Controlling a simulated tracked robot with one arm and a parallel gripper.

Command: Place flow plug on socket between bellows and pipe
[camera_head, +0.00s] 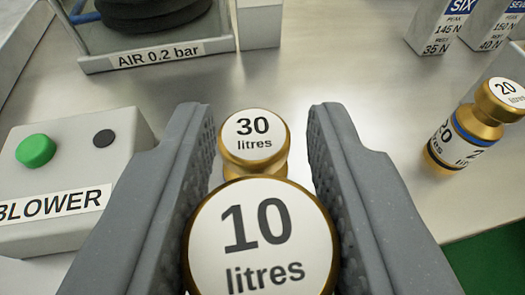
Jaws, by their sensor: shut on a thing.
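My gripper (263,122) has its two grey ribbed fingers on either side of a brass plug with a white top marked 10 litres (262,240), and is shut on it. The plug's lower part is hidden below its top. Beyond it, a second brass plug marked 30 litres (254,137) shows in the gap between the fingertips; its base is hidden. A third brass plug marked 20 litres (468,138), with a blue band, stands apart at the right. Black bellows (150,12) show in part at the top left, in a frame labelled AIR 0.2 bar (158,54). No socket or pipe can be made out.
A grey BLOWER box (75,160) with a green button (36,150) stands at the left, close to the left finger. Grey blocks with force labels (447,25) stand at the top right.

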